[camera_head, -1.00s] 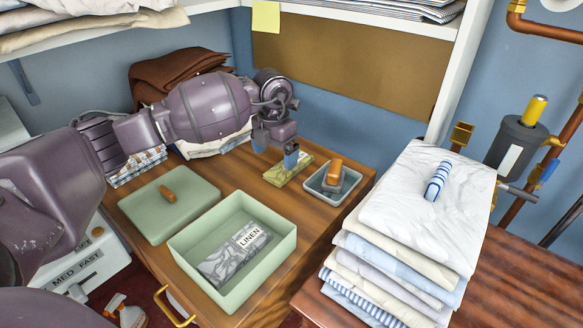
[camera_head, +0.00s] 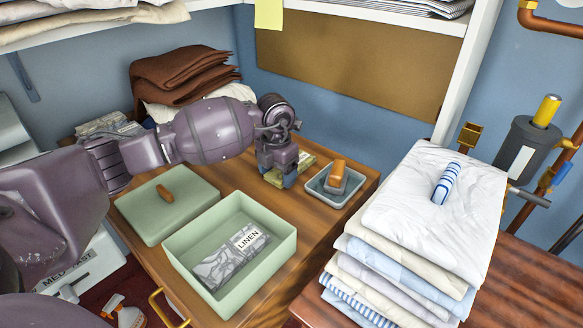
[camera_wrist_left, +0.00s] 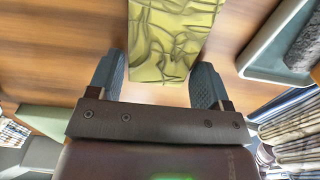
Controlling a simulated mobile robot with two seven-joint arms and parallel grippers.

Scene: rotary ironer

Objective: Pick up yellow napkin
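The yellow napkin (camera_head: 306,160), folded into a patterned yellow-green strip, lies on the wooden table top behind the green box. In the head view my left gripper (camera_head: 279,178) hides most of it. In the left wrist view the napkin (camera_wrist_left: 170,40) runs from the top edge down to between the two blue-grey fingertips of my left gripper (camera_wrist_left: 158,80). The fingers are spread wider than the napkin, with a gap on each side, more on the left. My right gripper is out of view.
A small grey tray (camera_head: 353,200) with a brown-handled item stands just right of the napkin. The open green box (camera_head: 282,247) with a "LINEN" packet and its lid (camera_head: 190,222) are in front. A stack of folded linen (camera_head: 425,240) is at right.

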